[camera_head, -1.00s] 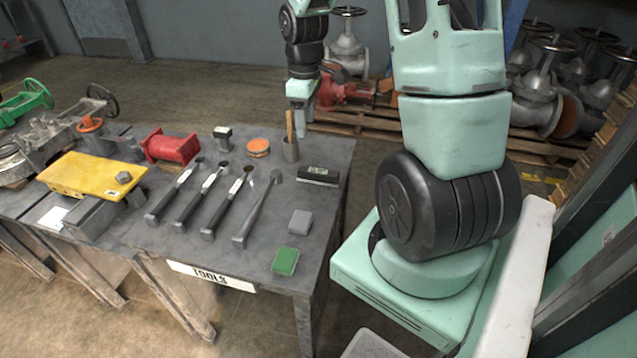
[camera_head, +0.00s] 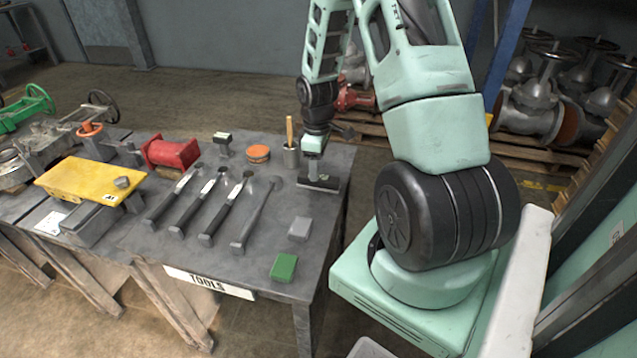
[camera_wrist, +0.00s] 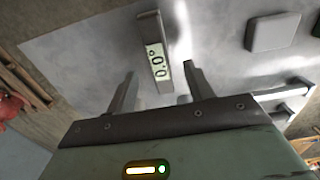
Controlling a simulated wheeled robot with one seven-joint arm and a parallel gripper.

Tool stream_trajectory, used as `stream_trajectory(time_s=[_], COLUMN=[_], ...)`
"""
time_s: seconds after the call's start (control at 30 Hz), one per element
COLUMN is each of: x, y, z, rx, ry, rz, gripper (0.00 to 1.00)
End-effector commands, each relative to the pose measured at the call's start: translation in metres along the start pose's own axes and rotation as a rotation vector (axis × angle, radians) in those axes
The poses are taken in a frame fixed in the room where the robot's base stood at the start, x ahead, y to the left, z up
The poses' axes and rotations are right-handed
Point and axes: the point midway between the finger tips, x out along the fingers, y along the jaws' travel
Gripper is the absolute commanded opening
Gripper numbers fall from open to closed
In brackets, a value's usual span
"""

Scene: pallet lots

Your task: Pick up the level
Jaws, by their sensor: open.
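The level is a dark bar with a small display. In the wrist view the level (camera_wrist: 151,28) lies on the grey tabletop and its display reads 0.0°. In the head view the level (camera_head: 319,185) is near the table's right edge, partly hidden by my gripper (camera_head: 315,172), which is directly over it. In the wrist view my gripper (camera_wrist: 160,82) is open, one finger on each side of the level's near end. The level is between the fingers in the picture. I cannot tell whether the fingers touch it.
Bare tabletop surrounds the level.

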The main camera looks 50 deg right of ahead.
Motion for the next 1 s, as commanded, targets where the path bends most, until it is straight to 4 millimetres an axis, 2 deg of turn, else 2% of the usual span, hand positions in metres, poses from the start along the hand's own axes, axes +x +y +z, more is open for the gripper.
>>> stream_trajectory(time_s=[0.3, 0.6, 0.63, 0.8, 0.83, 1.0], x=[0.043, 0.049, 0.049, 0.049, 0.049, 0.049], y=[0.001, 0.001, 0.001, 0.001, 0.001, 0.001], z=[0.003, 0.003, 0.003, 0.003, 0.003, 0.003], rx=[0.0, 0.0, 0.0, 0.0, 0.0, 0.0], ry=[-0.001, -0.001, -0.001, -0.001, -0.001, 0.0], rz=[-0.002, 0.0, 0.0, 0.0, 0.0, 0.0], gripper=[0.53, 0.53, 0.5, 0.03, 0.0, 0.0])
